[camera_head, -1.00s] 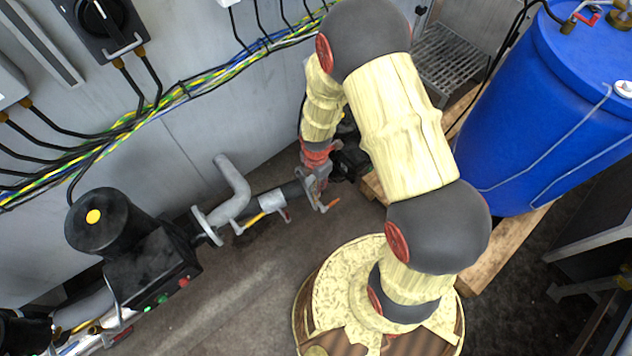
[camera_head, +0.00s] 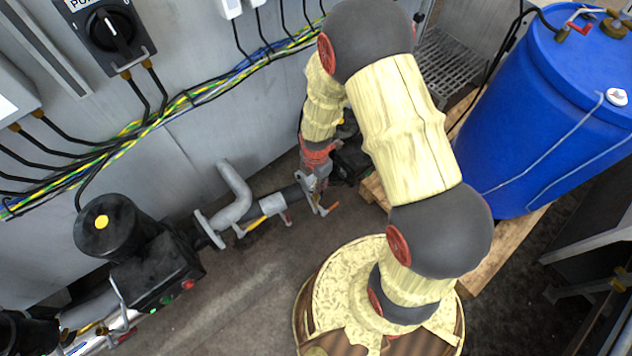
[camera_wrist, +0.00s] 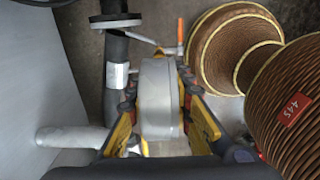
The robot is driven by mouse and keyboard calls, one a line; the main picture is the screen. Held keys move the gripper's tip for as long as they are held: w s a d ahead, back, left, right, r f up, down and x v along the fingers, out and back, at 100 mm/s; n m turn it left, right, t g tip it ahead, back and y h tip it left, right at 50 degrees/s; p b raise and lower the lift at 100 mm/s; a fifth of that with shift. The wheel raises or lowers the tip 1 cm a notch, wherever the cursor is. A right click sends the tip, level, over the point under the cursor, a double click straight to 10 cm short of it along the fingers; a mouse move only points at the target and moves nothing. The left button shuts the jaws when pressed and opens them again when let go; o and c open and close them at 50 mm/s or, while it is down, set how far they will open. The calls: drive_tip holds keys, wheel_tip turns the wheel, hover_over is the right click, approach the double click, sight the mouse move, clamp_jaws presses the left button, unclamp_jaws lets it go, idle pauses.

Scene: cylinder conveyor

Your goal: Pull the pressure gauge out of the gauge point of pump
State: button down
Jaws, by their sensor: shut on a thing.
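In the wrist view the pressure gauge (camera_wrist: 158,97) is a grey round body seen nearly edge-on. My gripper (camera_wrist: 158,82) has its yellow and black fingers on both sides of it, shut on it. In the head view my gripper (camera_head: 318,182) is small and low by the pipe, beyond my arm, and I cannot make out the gauge there. The gauge's stem and the gauge point are hidden, so I cannot tell whether they are joined.
A grey pipe (camera_head: 237,195) with a flange and an orange-handled valve lever (camera_head: 257,224) lies left of my gripper. A black motor unit (camera_head: 110,228) stands further left. A blue barrel (camera_head: 552,120) stands on a wooden pallet (camera_head: 500,252) at right. Cables run along the wall.

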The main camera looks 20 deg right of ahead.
drive_tip(key=shift+r+p, duration=1.7)
drive_tip(key=shift+r, duration=0.7)
